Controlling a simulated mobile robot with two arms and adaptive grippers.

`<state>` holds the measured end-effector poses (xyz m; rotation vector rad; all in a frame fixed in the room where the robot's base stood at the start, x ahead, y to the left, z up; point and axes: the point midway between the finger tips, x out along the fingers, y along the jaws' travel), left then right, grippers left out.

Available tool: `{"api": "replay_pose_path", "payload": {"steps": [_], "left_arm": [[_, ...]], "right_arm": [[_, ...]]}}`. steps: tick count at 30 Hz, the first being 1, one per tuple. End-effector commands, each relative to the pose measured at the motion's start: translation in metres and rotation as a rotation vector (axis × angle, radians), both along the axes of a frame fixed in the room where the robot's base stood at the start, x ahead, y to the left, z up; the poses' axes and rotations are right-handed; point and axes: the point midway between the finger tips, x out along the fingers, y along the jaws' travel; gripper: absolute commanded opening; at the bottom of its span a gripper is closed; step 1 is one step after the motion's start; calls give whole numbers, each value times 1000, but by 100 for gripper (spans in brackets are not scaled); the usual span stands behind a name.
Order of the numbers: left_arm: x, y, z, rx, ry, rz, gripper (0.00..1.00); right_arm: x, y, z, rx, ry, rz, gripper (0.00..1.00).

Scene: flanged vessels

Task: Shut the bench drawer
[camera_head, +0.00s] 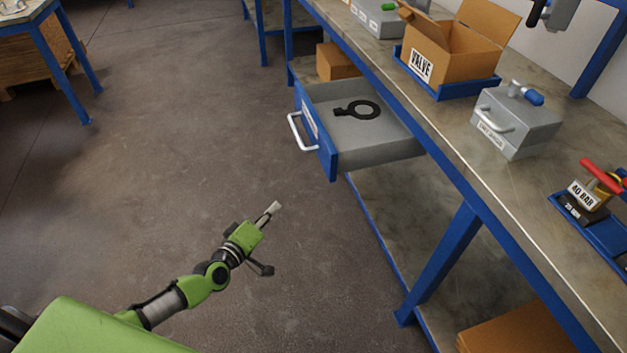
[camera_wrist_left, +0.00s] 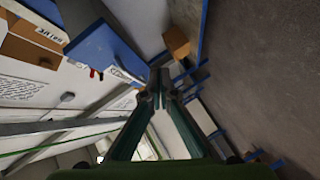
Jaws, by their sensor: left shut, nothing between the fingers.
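The bench drawer (camera_head: 372,152) is pulled well out from under the workbench, with a blue front (camera_head: 316,135) and a white bar handle (camera_head: 298,133). A black ring-shaped part with a tab (camera_head: 358,110) lies inside it. My left gripper (camera_head: 274,208) is shut and empty, in free air over the floor, below and left of the drawer front in the head view and apart from it. In the left wrist view, the shut fingertips (camera_wrist_left: 159,88) point towards the blue drawer front (camera_wrist_left: 103,48). My right gripper is not in view.
On the bench top (camera_head: 450,130) stand a cardboard box labelled VALVE (camera_head: 458,62), a grey metal box (camera_head: 515,122) and a red-handled valve (camera_head: 597,180). A blue bench leg (camera_head: 440,265) stands right of my gripper. The floor (camera_head: 180,130) left of the drawer is clear.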

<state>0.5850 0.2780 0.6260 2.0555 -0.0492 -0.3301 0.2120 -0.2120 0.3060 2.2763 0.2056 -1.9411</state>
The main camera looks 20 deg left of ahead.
Motion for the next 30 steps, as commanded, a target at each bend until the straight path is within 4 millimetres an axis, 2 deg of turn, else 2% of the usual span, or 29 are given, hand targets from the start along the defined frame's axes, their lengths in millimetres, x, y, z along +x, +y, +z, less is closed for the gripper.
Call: {"api": "replay_pose_path", "payload": {"steps": [1,3,6,10,14,17,23,30], "left_arm": [[10,-4,7,-95,-45,6,0],[18,-9,32,-229,-83,18,0],[23,-13,58,-376,-110,29,0],[25,-17,75,-483,-117,37,0],[30,-19,81,-516,-117,39,0],[42,-22,82,-516,-118,40,0],[78,-28,82,-514,-120,40,0],[123,-37,81,-512,-119,39,0]], "right_arm": [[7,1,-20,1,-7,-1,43],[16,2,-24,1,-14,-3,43],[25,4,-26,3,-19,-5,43],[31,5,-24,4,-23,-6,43],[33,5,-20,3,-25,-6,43],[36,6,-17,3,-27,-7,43],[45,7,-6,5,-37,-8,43],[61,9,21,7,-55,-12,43]]}}
